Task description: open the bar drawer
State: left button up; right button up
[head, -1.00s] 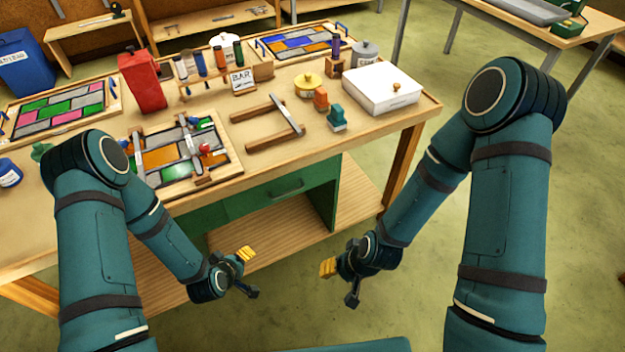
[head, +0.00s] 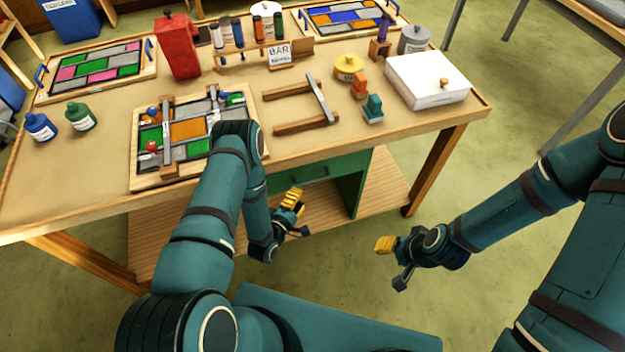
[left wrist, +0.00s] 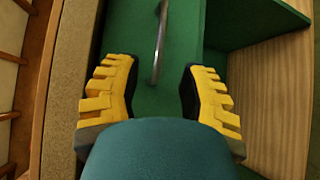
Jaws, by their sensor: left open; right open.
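The green bar drawer (head: 340,165) is under the front of the workbench, partly hidden by my left arm in the head view. It looks closed. Its front (left wrist: 130,75) and metal bar handle (left wrist: 160,45) show in the left wrist view. My left gripper (head: 297,215) is open and empty, in front of and below the drawer. In the left wrist view its yellow-padded fingers (left wrist: 158,90) are spread on either side of the handle's line, apart from it. My right gripper (head: 391,264) is open and empty over the floor, right of the drawer.
The workbench (head: 230,85) holds a leaded panel (head: 188,130), a wooden frame (head: 300,125), a BAR sign (head: 279,54), a white box (head: 428,80) and bottles. A lower wooden shelf (head: 385,185) lies beneath.

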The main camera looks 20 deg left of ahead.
aim_at(311, 180)
pick_arm(q)
jog(key=x, duration=0.9)
jog(key=shift+o, duration=0.2)
grip_shut()
